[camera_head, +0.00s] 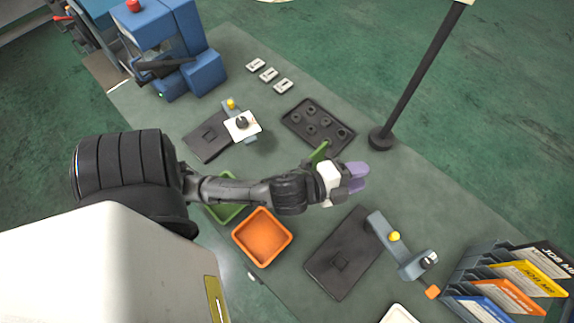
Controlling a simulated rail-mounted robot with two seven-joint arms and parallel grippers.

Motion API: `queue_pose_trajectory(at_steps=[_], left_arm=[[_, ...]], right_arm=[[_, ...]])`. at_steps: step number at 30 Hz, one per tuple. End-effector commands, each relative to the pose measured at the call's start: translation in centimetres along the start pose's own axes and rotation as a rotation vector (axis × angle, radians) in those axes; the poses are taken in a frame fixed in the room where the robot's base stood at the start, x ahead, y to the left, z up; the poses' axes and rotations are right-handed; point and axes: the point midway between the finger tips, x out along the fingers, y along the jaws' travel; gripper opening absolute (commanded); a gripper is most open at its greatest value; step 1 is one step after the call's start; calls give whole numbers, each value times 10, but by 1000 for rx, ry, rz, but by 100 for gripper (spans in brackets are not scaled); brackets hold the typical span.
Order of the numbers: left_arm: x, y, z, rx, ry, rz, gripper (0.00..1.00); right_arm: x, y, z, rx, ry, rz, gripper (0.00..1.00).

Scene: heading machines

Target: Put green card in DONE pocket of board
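My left gripper (357,177) reaches in from the left above the table, with a white body and two purple fingertips close together. I cannot tell whether there is a gap between the fingertips. A narrow green piece (319,152) sticks out beside the gripper's white body; I cannot tell whether it is the green card or part of the gripper. A rack (462,271) at the lower right holds job cards, among them a yellow card (530,278), an orange card (508,297) and a blue card (487,309). No board with a DONE pocket shows. My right gripper is out of view.
A green tray (222,212) and an orange tray (262,238) sit below my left arm. A dark tray of round parts (318,126), a post on a round base (381,138), a black plate (340,254) and a blue machine (165,45) stand around.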

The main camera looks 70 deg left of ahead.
Motion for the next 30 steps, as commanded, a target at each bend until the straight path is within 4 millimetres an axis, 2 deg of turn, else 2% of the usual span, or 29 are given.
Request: queue_pose_trajectory(at_steps=[1,3,6,9,12,14,15,18,30], left_arm=[[-12,26,16,-152,-115,106,37],[-31,60,35,-347,-275,247,37],[-66,102,51,-574,-485,420,37],[-100,134,57,-738,-660,555,37],[-128,154,57,-844,-790,651,37],[-140,162,56,-887,-845,690,38],[-146,165,56,-906,-874,709,41],[-155,170,55,-934,-915,739,42],[-156,171,55,-939,-925,745,42]], right_arm=[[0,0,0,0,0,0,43],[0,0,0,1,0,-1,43],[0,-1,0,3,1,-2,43],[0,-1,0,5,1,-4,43],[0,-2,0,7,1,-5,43],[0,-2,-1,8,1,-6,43],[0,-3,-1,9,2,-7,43],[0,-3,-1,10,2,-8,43],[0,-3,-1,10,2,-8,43]])
